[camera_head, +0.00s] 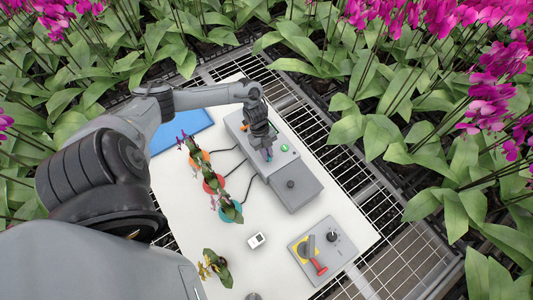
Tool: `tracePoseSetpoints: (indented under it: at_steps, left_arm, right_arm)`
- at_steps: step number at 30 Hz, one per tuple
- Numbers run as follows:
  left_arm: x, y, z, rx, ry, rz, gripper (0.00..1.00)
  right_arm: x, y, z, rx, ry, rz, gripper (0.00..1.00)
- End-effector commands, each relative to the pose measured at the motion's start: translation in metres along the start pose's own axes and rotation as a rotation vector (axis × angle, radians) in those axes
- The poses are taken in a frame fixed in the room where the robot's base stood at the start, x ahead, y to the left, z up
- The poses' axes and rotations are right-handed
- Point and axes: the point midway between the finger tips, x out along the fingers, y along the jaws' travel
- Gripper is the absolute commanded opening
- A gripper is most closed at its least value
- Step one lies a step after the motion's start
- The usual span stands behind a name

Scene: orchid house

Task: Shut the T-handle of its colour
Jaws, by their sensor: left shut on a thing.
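My left gripper (268,154) reaches down onto the top of a long grey box (300,167). It is shut on a small part there, mostly hidden by the fingers. A green round light or button (284,148) sits just right of the fingers. A dark knob (290,184) is on the raised near end of the box. A separate grey panel (336,254) at the lower right carries a yellow plate (302,250) with a grey lever, a red handle (319,267) and a black knob (333,236). My right gripper is not in view.
Plants in an orange pot (203,156), a red pot (214,184) and a blue pot (231,212) stand left of the box, with black cables between. A white device (256,240), another plant (216,265) and a blue tray (181,131) share the white table (178,186).

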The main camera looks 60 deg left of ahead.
Motion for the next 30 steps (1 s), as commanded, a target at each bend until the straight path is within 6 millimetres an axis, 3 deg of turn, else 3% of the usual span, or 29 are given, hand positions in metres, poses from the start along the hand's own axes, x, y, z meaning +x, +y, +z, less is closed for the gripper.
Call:
tracePoseSetpoints:
  at_steps: [13,14,18,30]
  left_arm:
    - [0.0005,0.0005,-0.0001,0.015,-0.001,0.006,0.0]
    - [0.0005,0.0005,-0.0001,0.015,-0.001,0.006,0.16]
    - [0.0005,0.0004,-0.0002,0.014,0.0,0.006,0.37]
    - [-0.0048,-0.0001,0.0,0.013,-0.001,0.004,0.38]
  right_arm:
    - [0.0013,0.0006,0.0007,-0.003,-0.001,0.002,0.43]
    - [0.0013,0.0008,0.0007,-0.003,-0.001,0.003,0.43]
    - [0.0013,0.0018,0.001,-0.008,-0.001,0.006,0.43]
    - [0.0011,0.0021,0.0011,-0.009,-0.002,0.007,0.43]
